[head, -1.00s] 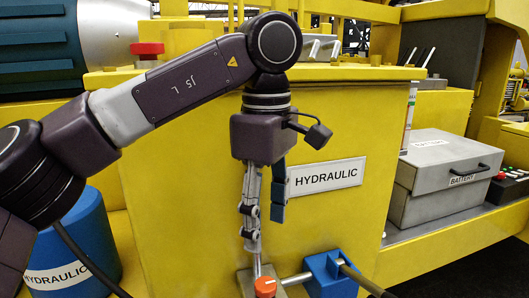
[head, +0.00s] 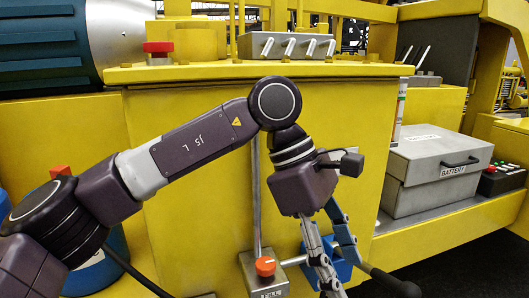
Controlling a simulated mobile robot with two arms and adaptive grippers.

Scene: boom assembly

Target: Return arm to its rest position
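My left arm comes in from the left and bends down in front of the yellow hydraulic cabinet (head: 190,105). My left gripper (head: 342,278) points down and slightly right, with one grey and one bluish finger. The fingers stand apart, and I see nothing held between them. They overlap the blue valve block (head: 343,270) in the picture; I cannot tell whether they touch it. An orange knob (head: 265,266) on a grey box (head: 262,283) is left of the fingers, apart from them. My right gripper is not in view.
A black-ended lever (head: 395,284) sticks out to the lower right. A grey battery box (head: 432,172) and a control box with buttons (head: 502,179) stand on the right ledge. Grey levers (head: 290,46) and a red button (head: 158,48) are on the cabinet top.

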